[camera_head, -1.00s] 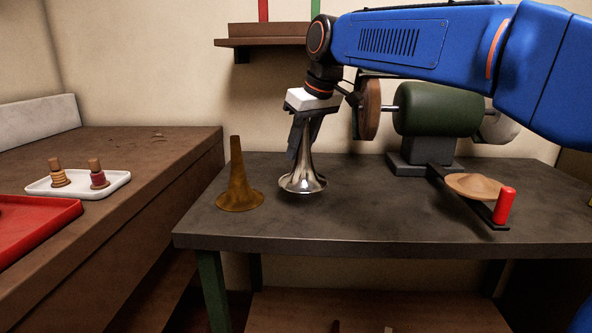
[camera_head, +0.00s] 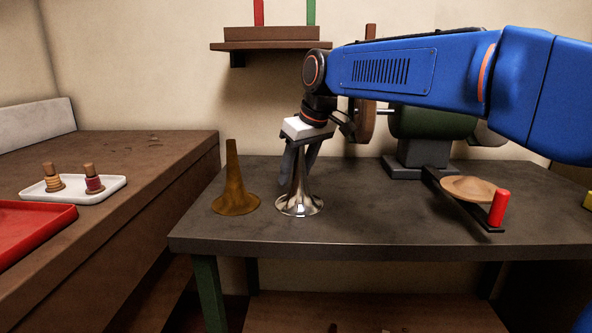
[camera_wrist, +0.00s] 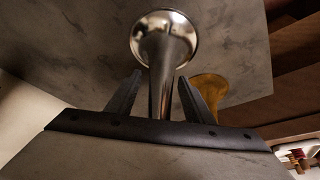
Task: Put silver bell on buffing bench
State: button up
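The silver bell (camera_head: 299,203) stands upright, flare down, on the dark top of the buffing bench (camera_head: 350,228), near its left part. My gripper (camera_head: 299,180) points down over it, with its fingers on either side of the narrow upper tube. In the wrist view the silver bell (camera_wrist: 162,50) runs between the two fingers of my gripper (camera_wrist: 160,76), with a gap showing on each side, so the gripper looks open. The top of the tube is hidden by the gripper in the head view.
A brown-brass bell (camera_head: 235,195) stands close left of the silver one. The green buffing motor (camera_head: 430,123) with its wheel (camera_head: 366,85) is behind, partly hidden by my arm. A wooden disc (camera_head: 468,188) and red handle (camera_head: 499,207) are at right. Bench space between is clear.

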aim_at(303, 148)
jog(key=v, duration=1.2)
jog(key=shift+a+r, duration=0.1)
jog(key=shift+r, duration=0.05)
